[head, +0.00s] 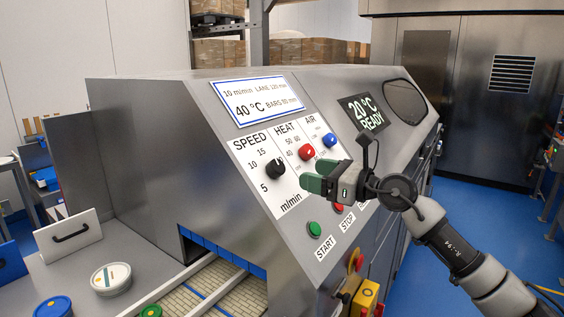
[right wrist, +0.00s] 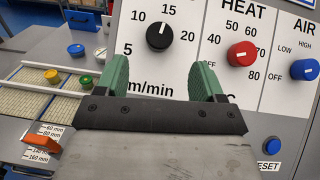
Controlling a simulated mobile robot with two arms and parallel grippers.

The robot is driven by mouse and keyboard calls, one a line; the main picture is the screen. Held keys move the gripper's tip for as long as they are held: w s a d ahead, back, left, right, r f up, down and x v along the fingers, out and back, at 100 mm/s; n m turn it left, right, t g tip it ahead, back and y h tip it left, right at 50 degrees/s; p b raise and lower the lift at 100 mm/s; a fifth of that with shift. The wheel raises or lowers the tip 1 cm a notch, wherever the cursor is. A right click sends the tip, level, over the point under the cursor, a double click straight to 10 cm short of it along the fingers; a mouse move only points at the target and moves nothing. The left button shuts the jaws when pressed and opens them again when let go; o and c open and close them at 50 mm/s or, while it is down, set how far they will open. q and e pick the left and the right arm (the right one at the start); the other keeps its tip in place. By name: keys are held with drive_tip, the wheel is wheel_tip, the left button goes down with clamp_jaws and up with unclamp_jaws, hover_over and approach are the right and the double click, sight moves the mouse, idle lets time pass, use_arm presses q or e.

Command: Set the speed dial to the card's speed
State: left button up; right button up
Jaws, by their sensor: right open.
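The black speed dial (head: 275,168) is on the sloped panel of the grey machine, with 5, 10, 15 and 20 around it. In the right wrist view the dial (right wrist: 160,36) shows a white mark on its upper right side, seemingly toward 15. The card (head: 257,97) above the panel reads 10 m/min, LANE 120 mm, 40 °C, BARS 80 mm. My right gripper (head: 318,179) has green fingers, is open and empty, and is apart from the panel, right of the speed dial. In the wrist view the dial lies beyond and between the fingertips (right wrist: 162,72). My left gripper is not in view.
The red heat dial (head: 306,152) and blue air dial (head: 329,139) are close by on the panel. A green start button (head: 314,229) is below. A display (head: 363,113) reads 20 °C READY. Tubs (head: 111,278) stand at the lower left beside the conveyor (head: 225,290).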

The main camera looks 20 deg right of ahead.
sight(279, 166)
drive_tip(key=p+x, duration=0.2)
drive_tip(key=x, duration=0.5)
drive_tip(key=shift+r, duration=0.1)
drive_tip(key=shift+w+a+p, duration=0.4)
drive_tip(key=shift+w+a, duration=0.1)
drive_tip(key=shift+c, duration=0.2)
